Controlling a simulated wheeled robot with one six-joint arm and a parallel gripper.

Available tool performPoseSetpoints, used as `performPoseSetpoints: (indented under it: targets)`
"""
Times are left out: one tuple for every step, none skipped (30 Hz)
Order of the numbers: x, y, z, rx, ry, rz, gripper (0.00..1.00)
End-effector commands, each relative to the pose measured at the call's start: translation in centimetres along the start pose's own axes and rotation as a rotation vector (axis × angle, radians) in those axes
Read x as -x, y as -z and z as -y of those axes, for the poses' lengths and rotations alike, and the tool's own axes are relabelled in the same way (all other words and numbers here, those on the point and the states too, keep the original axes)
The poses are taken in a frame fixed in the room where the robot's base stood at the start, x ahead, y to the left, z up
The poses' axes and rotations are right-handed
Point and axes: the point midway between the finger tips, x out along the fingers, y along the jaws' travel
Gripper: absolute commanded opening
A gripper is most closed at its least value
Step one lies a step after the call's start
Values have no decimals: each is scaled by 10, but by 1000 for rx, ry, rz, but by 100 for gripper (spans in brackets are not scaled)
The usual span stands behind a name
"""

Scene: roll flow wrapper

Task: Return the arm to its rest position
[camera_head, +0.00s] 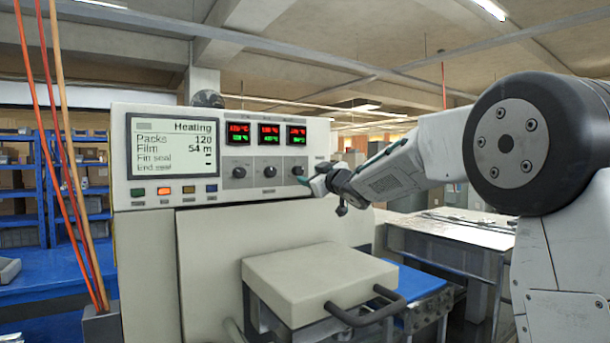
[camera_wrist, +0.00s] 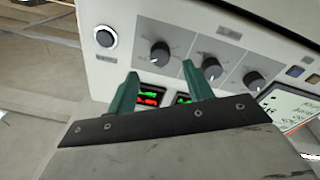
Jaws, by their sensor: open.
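My gripper (camera_head: 312,183) is at the right end of the control panel (camera_head: 220,135), close in front of the knobs in the head view. In the wrist view my gripper (camera_wrist: 157,90) shows two green fingers spread apart with nothing between them. Beyond the fingers are three dark knobs, with the middle knob (camera_wrist: 211,69) near one fingertip. Whether a finger touches the panel cannot be told. My arm (camera_head: 400,170) reaches in from the right of the head view.
The screen (camera_head: 173,158) reads "Heating". Red and green displays (camera_head: 268,133) sit above the knobs. A beige cover (camera_head: 318,280) with a dark handle (camera_head: 365,308) juts out below my gripper. A grey table (camera_head: 450,228) stands behind my arm. Orange poles (camera_head: 70,150) rise at the left.

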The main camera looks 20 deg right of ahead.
Motion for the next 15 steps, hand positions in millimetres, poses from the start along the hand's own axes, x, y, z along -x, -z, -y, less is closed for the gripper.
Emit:
performPoseSetpoints:
  targets:
    - [8, 0, 0, 0, -1, 1, 51]
    - [12, 0, 0, 0, -1, 1, 51]
    - [16, 0, 0, 0, -1, 1, 51]
    - [18, 0, 0, 0, 0, 1, 51]
    - [20, -1, 0, 0, 0, 1, 51]
    - [22, 0, 0, 0, 0, 1, 51]
    - [23, 0, 0, 0, 0, 1, 51]
    - [24, 0, 0, 0, 0, 0, 51]
    - [24, 0, 0, 0, 0, 0, 51]
    - [24, 0, 0, 0, 0, 0, 51]
    - [24, 0, 0, 0, 0, 0, 51]
    - [24, 0, 0, 0, 0, 1, 51]
    - [24, 0, 0, 0, 0, 1, 51]
    - [24, 0, 0, 0, 0, 1, 51]
    - [24, -1, 0, 0, 0, 1, 51]
